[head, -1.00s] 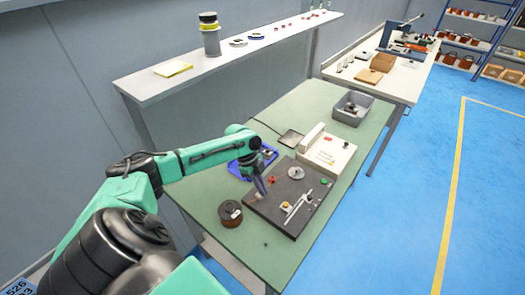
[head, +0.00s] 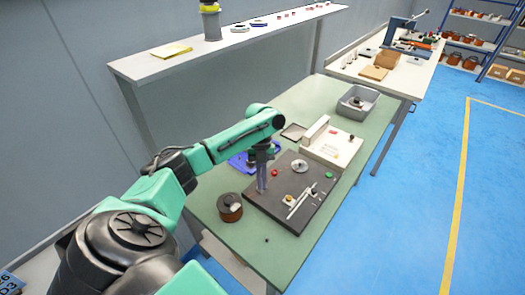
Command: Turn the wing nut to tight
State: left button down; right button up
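My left gripper (head: 262,188) points down over the left part of a dark base plate (head: 267,205), near a small red knob (head: 274,173). I cannot tell how far apart its fingers are, and nothing shows clearly between them. On the plate are a round silver disc (head: 299,166), a brass-coloured fitting (head: 289,197), a silver rod (head: 300,204) and a green button (head: 329,175). The wing nut is too small to tell from these parts, or it is hidden by the gripper. My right gripper is not in view.
A copper-brown spool (head: 230,208) stands at the left of the plate. A blue tray (head: 238,162) lies partly behind my gripper. A white box unit (head: 333,146) and a grey bin (head: 357,103) stand farther back on the green bench (head: 262,248). The bench's front corner is mostly clear.

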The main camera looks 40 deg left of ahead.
pick_arm(q)
jog(key=m, duration=0.2)
jog(key=m+y, duration=0.1)
jog(key=shift+a+r+m+g+b, duration=0.1)
jog(key=shift+a+m+g+b, duration=0.05)
jog(key=shift+m+g+b, duration=0.2)
jog(key=m+y, duration=0.1)
jog(key=m, duration=0.1)
jog(key=m+y, duration=0.1)
jog(key=m, duration=0.1)
jog(key=shift+a+r+m, duration=0.1)
jog(key=shift+a+m, duration=0.1)
jog(key=shift+m, duration=0.15)
jog(key=c, duration=1.1)
grip_release()
jog(key=shift+o, duration=0.2)
jog(key=p+v, duration=0.4)
jog(key=v, duration=1)
jog(key=shift+w+d, duration=0.15)
jog(key=shift+w, duration=0.15)
